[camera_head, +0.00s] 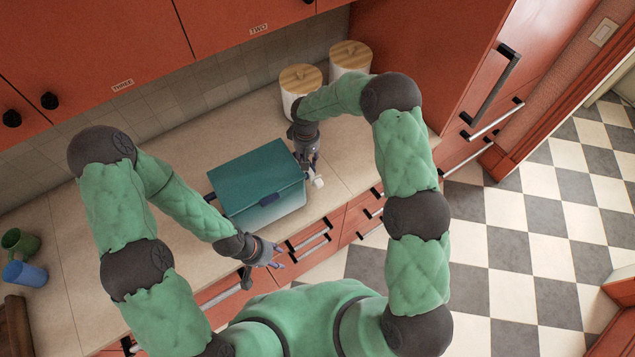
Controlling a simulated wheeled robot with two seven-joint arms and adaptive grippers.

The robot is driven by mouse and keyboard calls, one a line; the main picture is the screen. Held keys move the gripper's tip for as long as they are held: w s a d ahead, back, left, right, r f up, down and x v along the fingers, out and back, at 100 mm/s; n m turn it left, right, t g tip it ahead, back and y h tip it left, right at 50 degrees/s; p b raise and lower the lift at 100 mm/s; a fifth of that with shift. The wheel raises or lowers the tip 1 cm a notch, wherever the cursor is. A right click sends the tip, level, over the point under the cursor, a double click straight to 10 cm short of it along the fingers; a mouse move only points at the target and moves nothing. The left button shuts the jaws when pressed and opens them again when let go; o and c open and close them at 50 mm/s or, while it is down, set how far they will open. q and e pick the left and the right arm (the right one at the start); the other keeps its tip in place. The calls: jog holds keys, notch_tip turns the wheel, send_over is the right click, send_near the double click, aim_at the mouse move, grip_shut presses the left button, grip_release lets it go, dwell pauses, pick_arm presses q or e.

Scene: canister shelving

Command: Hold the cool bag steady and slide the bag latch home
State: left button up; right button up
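The cool bag (252,176) is a teal box with a pale lower front, standing closed on the counter. A dark bag latch (270,200) shows at the middle of its front edge; whether it is fully home is too small to tell. My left gripper (279,257) is in front of the bag, below the latch in the picture and apart from it. Its fingers look spread and empty. My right gripper (313,172) points down close beside the bag's right side. Its fingers are small and overlapped, so I cannot tell whether they touch the bag.
A small white object (318,182) is by my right gripper. Two white canisters with wooden lids (301,78) (350,56) stand behind. A green mug (20,242) and a blue cup (25,273) are at far left.

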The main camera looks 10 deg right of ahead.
pick_arm(q)
jog(key=w+d+r+m+g+y, duration=0.15)
jog(key=d+r+m, duration=0.25)
jog(key=d+m, duration=0.5)
jog(key=m+t+y, duration=0.5)
jog(key=m+t, duration=0.2)
jog(key=m, duration=1.6)
send_near(320, 186)
jog(key=w+f, duration=0.1)
jog(key=w, duration=0.1)
jog(key=shift+g, duration=0.25)
jog(key=x, duration=0.7)
jog(key=shift+s+a+f, duration=0.2)
jog(key=shift+f, duration=0.05)
jog(key=shift+w+a+f, duration=0.1)
jog(key=shift+w+f, duration=0.05)
jog(key=shift+f, duration=0.75)
jog(key=shift+w+f, duration=0.15)
jog(key=shift+w, duration=0.15)
